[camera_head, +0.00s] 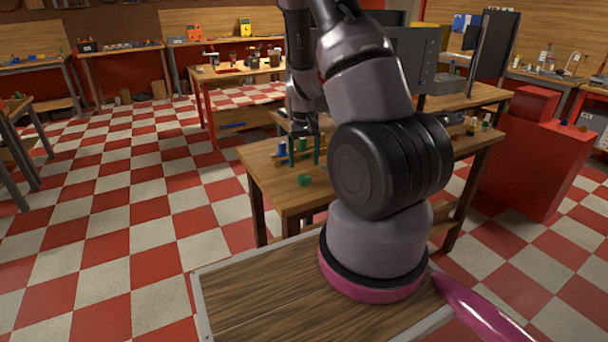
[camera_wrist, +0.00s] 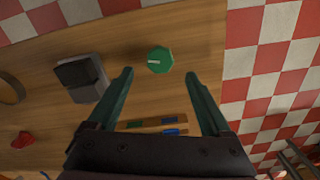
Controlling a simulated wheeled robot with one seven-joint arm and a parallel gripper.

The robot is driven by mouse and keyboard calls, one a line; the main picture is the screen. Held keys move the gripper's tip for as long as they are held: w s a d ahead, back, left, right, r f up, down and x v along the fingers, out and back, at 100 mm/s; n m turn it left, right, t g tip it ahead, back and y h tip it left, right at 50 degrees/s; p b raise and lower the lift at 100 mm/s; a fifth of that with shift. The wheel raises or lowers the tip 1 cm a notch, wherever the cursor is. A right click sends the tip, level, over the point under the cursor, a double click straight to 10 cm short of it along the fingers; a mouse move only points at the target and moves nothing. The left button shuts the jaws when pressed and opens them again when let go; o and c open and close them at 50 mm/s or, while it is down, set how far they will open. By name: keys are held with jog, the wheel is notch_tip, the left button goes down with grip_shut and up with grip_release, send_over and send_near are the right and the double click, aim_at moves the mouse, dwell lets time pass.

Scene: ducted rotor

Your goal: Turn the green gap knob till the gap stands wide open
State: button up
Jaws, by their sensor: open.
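The green knob (camera_wrist: 160,60) is an angular disc with a short white mark pointing left in the wrist view. It sits on the wooden bench; in the head view it shows as a small green piece (camera_head: 304,180) near the bench's front left edge. My gripper (camera_wrist: 159,74) is open and empty. Its two teal fingers stand on either side of the knob in the wrist view, apart from it. In the head view my gripper (camera_head: 304,164) points down by the knob. I cannot make out the gap itself.
A wooden strip (camera_wrist: 178,123) with green and blue patches lies on the bench, with a grey and black block (camera_wrist: 82,76) and a red piece (camera_wrist: 22,140) nearby. Blue (camera_head: 281,149) and green pieces stand behind the knob in the head view. The bench edge is close to the knob.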

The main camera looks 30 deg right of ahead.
aim_at(304, 177)
notch_tip(304, 177, down, 6)
jog(key=shift+r, duration=0.15)
grip_shut()
dwell(0.3)
